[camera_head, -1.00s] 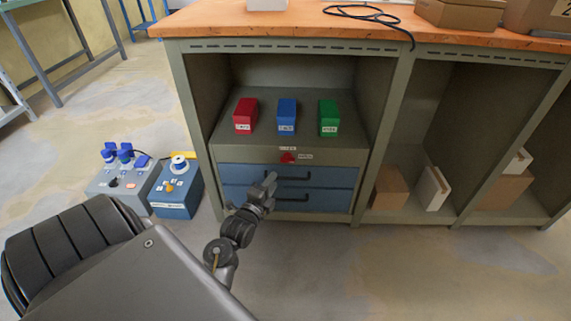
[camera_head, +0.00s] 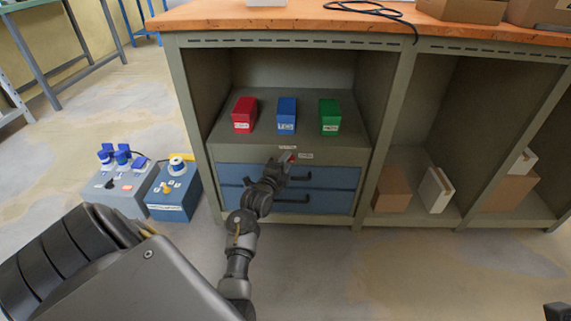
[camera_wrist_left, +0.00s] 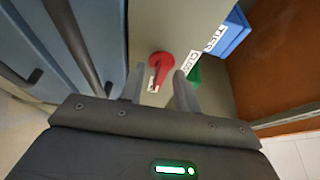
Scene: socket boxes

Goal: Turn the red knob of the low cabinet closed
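The red knob (camera_head: 290,156) sits on the front strip of the low cabinet (camera_head: 192,120), above the blue drawers. Small white labels are beside it. In the left wrist view the red knob (camera_wrist_left: 161,66) shows just ahead of the two fingertips, roughly in line with the gap between them. My left gripper (camera_head: 279,161) is at the knob, partly covering it in the head view. In the left wrist view my left gripper (camera_wrist_left: 159,82) has its fingers apart with nothing held; contact with the knob cannot be told. A dark piece of my right arm (camera_head: 558,312) shows at the bottom right corner.
Red (camera_head: 244,115), blue (camera_head: 287,116) and green (camera_head: 329,117) boxes stand on the shelf above the knob. Drawer handles (camera_head: 293,199) stick out below. Control boxes (camera_head: 173,197) stand on the floor at left. The floor at front right is clear.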

